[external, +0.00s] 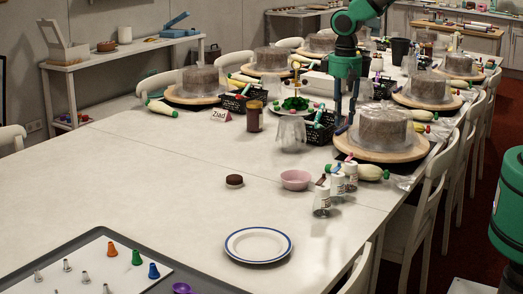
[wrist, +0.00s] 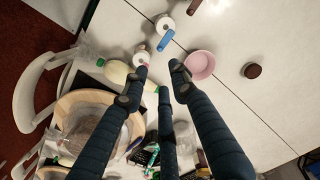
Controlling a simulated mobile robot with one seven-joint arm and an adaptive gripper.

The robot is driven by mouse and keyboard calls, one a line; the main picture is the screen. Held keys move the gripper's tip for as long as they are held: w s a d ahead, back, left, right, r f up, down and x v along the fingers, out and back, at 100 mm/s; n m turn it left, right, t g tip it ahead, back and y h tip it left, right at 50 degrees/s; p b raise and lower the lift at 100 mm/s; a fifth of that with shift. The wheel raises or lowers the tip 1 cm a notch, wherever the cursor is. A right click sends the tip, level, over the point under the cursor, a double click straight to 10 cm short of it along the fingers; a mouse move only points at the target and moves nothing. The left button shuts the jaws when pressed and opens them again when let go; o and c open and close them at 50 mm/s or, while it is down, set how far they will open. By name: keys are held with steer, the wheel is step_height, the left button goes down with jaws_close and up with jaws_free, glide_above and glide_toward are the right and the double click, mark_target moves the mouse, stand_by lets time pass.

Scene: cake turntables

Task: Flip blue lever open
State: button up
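A small blue lever (wrist: 166,41) sticks out from the top of a white bottle (wrist: 163,21) near the top of the wrist view. In the external view the small white bottles (external: 322,203) stand together on the table, right of the pink bowl; which lever is blue is hard to tell there. My gripper (wrist: 160,76) has its dark fingers spread and nothing between them.
A second white bottle (wrist: 142,53) stands near the left fingertip. A pink bowl (external: 295,180) and a brown disc (external: 234,181) are beside the bottles. A covered cake (external: 383,127) stands close to my gripper. The front table is mostly clear around a plate (external: 258,245).

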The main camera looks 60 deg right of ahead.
steer(key=m, duration=0.3)
steer(key=shift+f, duration=0.1)
stand_by(0.4)
step_height(320, 180, down, 14)
steer(key=b, duration=0.2)
steer(key=shift+r+b, duration=0.25)
steer(key=shift+b, duration=0.15)
stand_by(0.3)
jaws_close()
